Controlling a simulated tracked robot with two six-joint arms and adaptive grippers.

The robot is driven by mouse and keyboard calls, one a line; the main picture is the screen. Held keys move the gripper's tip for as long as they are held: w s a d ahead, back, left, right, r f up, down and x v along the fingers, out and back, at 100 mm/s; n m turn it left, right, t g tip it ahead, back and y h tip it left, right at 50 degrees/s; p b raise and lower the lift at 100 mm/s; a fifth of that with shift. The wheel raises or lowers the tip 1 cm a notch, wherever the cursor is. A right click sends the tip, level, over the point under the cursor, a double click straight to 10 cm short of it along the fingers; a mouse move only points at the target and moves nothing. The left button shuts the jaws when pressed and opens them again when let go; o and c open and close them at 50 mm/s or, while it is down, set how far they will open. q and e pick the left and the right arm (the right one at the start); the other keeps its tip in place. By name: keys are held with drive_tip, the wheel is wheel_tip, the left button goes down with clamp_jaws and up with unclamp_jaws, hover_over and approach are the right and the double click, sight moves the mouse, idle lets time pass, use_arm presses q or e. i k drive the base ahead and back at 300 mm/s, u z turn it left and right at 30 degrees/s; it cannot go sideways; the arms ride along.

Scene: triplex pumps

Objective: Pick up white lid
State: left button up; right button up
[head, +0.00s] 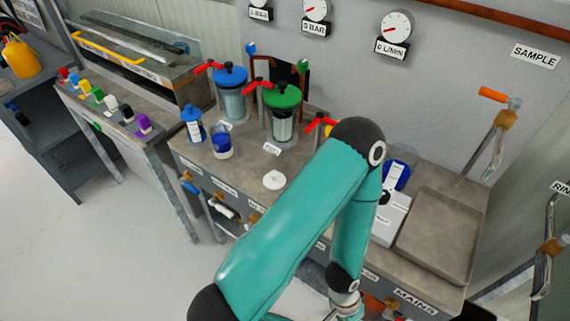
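The white lid (274,180) is a small round disc with a raised knob. It lies on the grey bench top (236,178) near its front edge, in front of the green-topped pump. One of my teal arms crosses the lower middle of the view, just right of the lid, and bends down in front of the bench. Its wrist is at the bottom edge, below bench height and apart from the lid. No gripper fingers can be made out for either arm.
A blue-capped bottle (192,124), a blue-filled beaker (221,142) and a green-topped pump (283,112) stand behind the lid. A blue-topped pump (231,90) is farther back. A shallow grey tray (440,234) and a white box (389,219) are at right.

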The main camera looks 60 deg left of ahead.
sight(273, 180)
drive_tip(key=u, duration=1.05)
drive_tip(key=k, duration=1.1)
drive_tip(key=u, duration=1.55)
drive_tip(key=i, duration=1.05)
drive_tip(key=z, duration=0.45)
